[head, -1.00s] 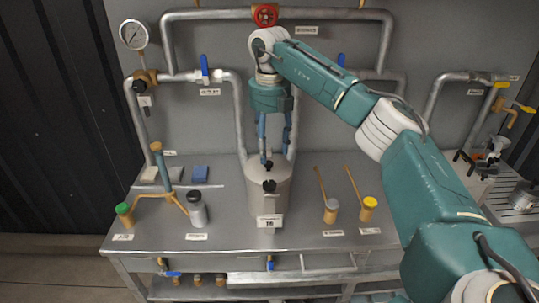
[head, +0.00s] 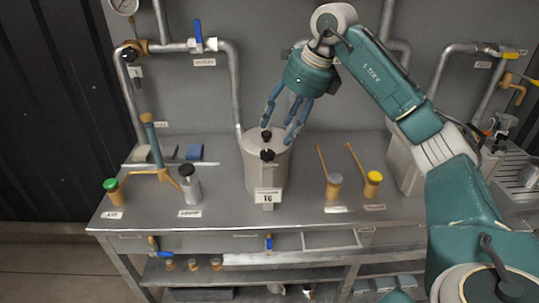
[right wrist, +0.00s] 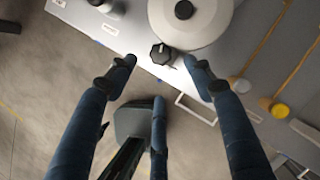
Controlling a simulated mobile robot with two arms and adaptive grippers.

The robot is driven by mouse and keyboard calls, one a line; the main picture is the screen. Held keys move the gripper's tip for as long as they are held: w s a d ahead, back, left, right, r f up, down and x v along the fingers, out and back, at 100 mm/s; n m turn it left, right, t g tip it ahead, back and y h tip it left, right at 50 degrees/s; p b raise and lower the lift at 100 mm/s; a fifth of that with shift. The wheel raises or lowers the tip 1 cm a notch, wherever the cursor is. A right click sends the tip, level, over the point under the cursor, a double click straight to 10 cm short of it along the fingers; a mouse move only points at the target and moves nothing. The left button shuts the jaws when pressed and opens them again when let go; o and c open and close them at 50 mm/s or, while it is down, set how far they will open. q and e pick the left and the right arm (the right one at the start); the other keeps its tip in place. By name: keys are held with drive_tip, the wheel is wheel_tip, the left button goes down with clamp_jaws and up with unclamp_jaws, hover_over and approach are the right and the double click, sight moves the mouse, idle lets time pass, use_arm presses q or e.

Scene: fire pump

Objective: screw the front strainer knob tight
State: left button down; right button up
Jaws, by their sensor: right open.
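The strainer is a grey cylinder (head: 264,172) labelled 16, standing on the steel bench. A black knob (head: 266,135) sits on top of its lid. The black front knob (head: 267,155) is at its near upper side. In the right wrist view the front knob (right wrist: 161,54) shows ahead of the fingertips, between them but apart from them. My right gripper (head: 278,129) is open and empty, its blue fingers pointing down just above and behind the strainer's top in the head view. My left gripper is not in view.
A grey bottle with black cap (head: 190,185) and a green-capped piece (head: 114,191) stand left of the strainer. Two wooden-handled tools, grey-ended (head: 333,186) and yellow-ended (head: 371,184), are on the right. Pipes run along the back wall.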

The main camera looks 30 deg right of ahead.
sight(268, 152)
drive_tip(key=p+x, duration=0.1)
drive_tip(key=x, duration=0.8)
drive_tip(key=shift+w+f, duration=0.15)
drive_tip(key=shift+f, duration=0.2)
drive_tip(key=shift+r, duration=0.1)
drive_tip(key=c, duration=1.1)
